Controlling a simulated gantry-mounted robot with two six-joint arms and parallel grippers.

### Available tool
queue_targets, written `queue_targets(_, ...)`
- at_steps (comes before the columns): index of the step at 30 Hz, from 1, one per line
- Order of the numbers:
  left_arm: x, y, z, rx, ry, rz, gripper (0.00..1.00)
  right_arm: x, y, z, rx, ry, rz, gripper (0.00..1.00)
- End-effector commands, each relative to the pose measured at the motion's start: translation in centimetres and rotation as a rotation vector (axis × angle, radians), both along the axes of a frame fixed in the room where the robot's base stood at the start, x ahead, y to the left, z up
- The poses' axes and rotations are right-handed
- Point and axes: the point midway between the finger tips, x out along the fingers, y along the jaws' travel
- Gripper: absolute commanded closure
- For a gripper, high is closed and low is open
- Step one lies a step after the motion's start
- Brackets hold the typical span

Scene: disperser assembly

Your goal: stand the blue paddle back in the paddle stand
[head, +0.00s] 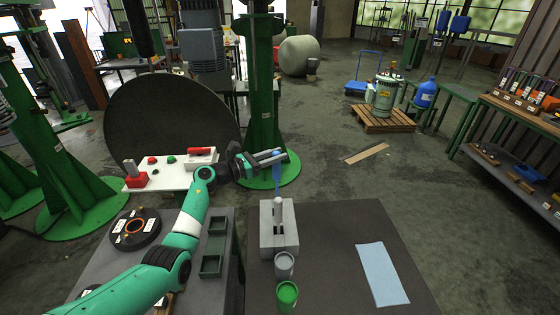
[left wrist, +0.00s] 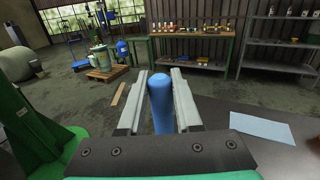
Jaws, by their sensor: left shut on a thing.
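The blue paddle (head: 277,172) hangs roughly upright from my left gripper (head: 273,157), which is shut on its upper end. In the left wrist view, its rounded blue handle (left wrist: 161,103) stands between the two fingers (left wrist: 160,98). The grey paddle stand (head: 279,238) sits on the dark table, with a light grey handle (head: 278,208) upright in it. The blue paddle is above and just behind the stand in the head view. Its lower end is partly hidden there, and I cannot tell whether it touches the stand. My right gripper is not in view.
A grey cup (head: 284,264) and a green cup (head: 287,296) stand in front of the paddle stand. A light blue cloth (head: 382,274) lies on the right of the dark table (head: 335,225). A white panel with buttons (head: 172,178) is at the left. The table between stand and cloth is clear.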

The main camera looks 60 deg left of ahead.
Motion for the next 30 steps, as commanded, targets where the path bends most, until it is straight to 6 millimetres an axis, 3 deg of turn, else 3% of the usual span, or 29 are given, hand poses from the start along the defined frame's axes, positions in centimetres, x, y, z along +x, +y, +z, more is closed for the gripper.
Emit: queue_targets(30,0.0,-0.1,-10.8,0.000,-0.001,0.000,1.00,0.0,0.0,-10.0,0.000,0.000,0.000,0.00)
